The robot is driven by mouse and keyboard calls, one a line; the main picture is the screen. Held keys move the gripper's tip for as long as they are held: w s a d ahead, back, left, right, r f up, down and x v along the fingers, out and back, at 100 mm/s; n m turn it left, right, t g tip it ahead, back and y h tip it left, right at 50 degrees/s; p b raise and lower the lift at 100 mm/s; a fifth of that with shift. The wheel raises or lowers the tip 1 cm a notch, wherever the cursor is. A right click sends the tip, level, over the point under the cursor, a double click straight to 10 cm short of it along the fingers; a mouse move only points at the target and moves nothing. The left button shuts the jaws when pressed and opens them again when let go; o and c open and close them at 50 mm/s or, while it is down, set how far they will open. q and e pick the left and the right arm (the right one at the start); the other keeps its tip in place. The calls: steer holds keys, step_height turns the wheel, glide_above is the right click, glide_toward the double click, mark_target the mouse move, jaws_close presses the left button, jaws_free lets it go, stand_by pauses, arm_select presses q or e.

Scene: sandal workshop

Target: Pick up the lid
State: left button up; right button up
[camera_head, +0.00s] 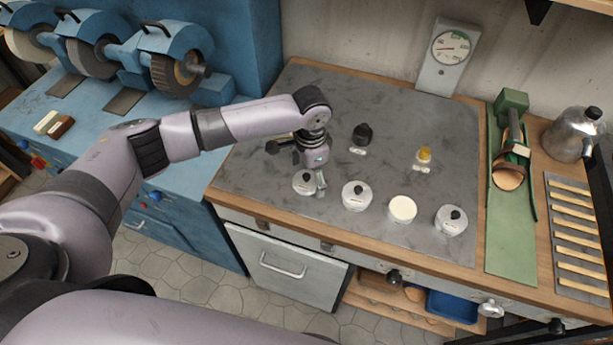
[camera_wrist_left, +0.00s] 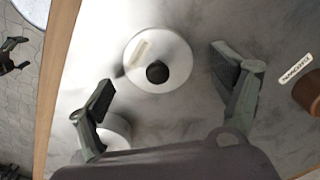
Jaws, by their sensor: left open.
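A round pale lid with a black knob (camera_wrist_left: 157,72) lies below my left gripper in the left wrist view, with a small label on its top. In the head view, the pale lidded pot (camera_head: 304,184) at the left of the front row is right by my left gripper (camera_head: 312,176). The fingers (camera_wrist_left: 163,82) are open and stand apart on both sides of the knob, with nothing between them gripped. A dark claw shape at the wrist view's left edge may be my right gripper (camera_wrist_left: 12,56); its state is unclear.
More pots stand to the right: one lidded (camera_head: 356,196), a pale-topped one without a knob (camera_head: 403,209) and one lidded (camera_head: 450,221). Behind them are a black-topped item (camera_head: 362,135) and a yellow-topped one (camera_head: 424,155). A green stand (camera_head: 512,245) is at right.

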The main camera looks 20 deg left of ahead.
arm_select(q)
steer(key=shift+c, duration=0.2)
steer(key=c, duration=1.1)
steer(key=shift+o, duration=0.2)
steer(key=shift+r, duration=0.1)
